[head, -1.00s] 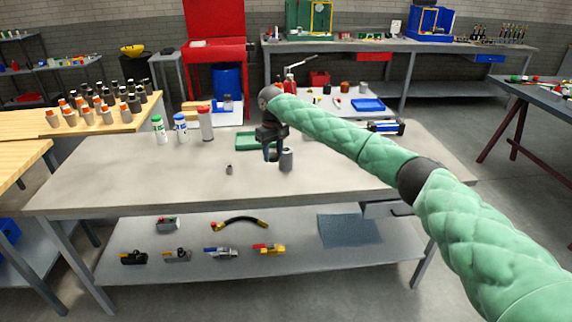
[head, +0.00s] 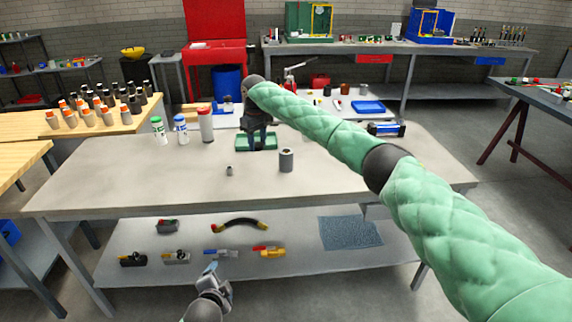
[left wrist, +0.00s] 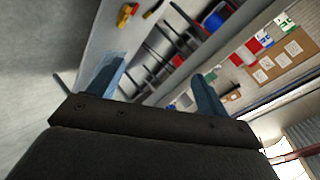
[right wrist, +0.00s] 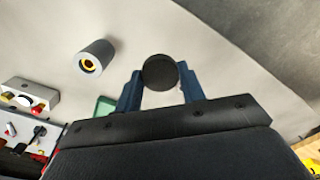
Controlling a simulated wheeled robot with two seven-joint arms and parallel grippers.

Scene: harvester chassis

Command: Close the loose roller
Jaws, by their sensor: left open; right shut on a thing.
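The roller, a short grey cylinder (head: 286,160), stands upright on the workbench (head: 110,185). In the right wrist view the roller (right wrist: 96,57) shows its open top with a yellow ring and a dark red centre. My right gripper (head: 256,143) is over the green tray (head: 271,141), behind and left of the roller. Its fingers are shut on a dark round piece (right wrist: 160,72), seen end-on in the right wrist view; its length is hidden. My left gripper (head: 212,270) is open and empty, low in front of the bench; its fingers show apart in the left wrist view (left wrist: 160,85).
A small grey part (head: 229,170) sits on the bench left of the roller. Several bottles, including a red-topped one (head: 206,125), stand at the back left. A blue-black device (head: 386,129) lies at the back right. The front of the bench is clear.

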